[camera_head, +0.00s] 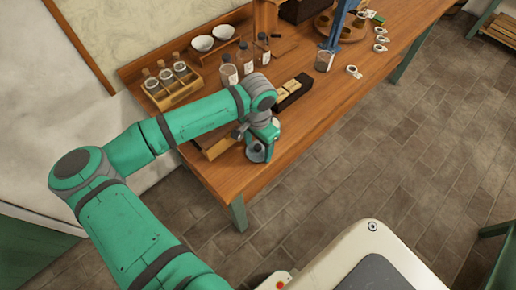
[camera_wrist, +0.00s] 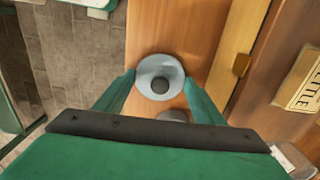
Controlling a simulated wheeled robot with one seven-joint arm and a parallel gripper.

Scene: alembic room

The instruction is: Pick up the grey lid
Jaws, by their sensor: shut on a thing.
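The grey lid (camera_wrist: 148,72) is a round pale disc with a dark knob (camera_wrist: 160,85) at its middle. It sits between the two green fingertips of my gripper (camera_wrist: 159,84) in the wrist view, and they touch its rim on both sides. In the head view the lid (camera_head: 257,155) shows below my gripper (camera_head: 262,147), over the near end of the wooden table. A grey round thing shows partly behind the palm bar in the wrist view. I cannot tell how high the lid is above the table.
A wooden box with a label (camera_wrist: 301,82) stands right of my gripper. The tiled floor lies past the table edge.

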